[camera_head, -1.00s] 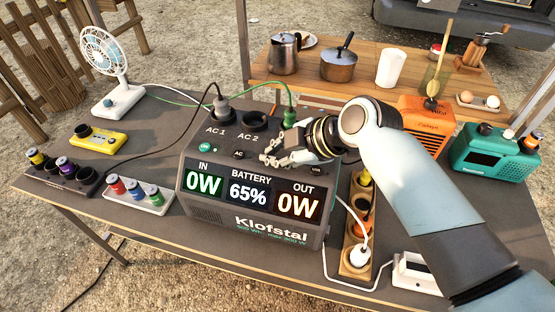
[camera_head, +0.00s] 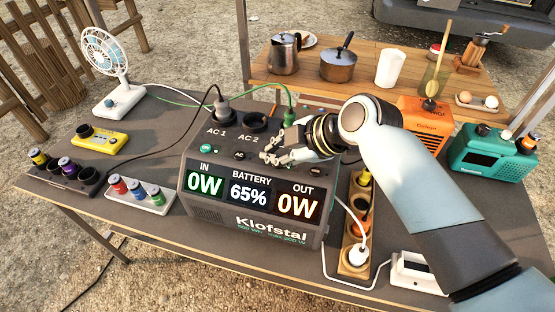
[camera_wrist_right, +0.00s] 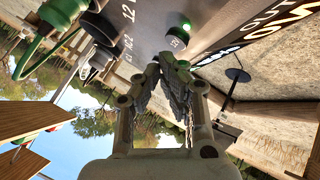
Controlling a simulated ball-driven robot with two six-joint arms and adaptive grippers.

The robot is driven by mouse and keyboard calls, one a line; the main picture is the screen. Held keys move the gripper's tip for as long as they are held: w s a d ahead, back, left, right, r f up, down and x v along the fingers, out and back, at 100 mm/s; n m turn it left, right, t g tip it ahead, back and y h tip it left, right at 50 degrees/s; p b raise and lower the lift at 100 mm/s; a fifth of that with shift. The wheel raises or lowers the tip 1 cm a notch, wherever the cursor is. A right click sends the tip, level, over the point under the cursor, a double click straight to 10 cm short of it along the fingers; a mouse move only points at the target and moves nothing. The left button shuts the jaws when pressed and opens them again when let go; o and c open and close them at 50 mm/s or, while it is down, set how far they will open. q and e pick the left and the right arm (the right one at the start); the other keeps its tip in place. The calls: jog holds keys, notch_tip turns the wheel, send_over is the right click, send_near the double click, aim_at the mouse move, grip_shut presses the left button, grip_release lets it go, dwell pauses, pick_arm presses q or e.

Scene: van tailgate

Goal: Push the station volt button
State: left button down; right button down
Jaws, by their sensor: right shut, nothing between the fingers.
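The dark power station (camera_head: 205,225) stands on the near table, its display reading IN 0W, BATTERY 65% and OUT 0W. Its sloped top has small round buttons, one glowing green (camera_head: 206,148) at the left and a dark one (camera_head: 240,155) beside it. My right gripper (camera_head: 267,157) is shut and empty, just above the right half of this top, covering part of it. Contact cannot be told. My left gripper is out of view.
A grey plug (camera_head: 222,103) and a green plug (camera_head: 289,117) stand up behind the top panel, with cables running off. A wooden socket strip (camera_head: 353,240) lies right of the station. A fan (camera_head: 110,70) and a yellow device (camera_head: 100,139) are at the left.

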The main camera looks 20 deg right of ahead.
aim_at(276, 166)
notch_tip(276, 166, up, 6)
jog(key=p, duration=0.5)
jog(key=shift+f, duration=0.1)
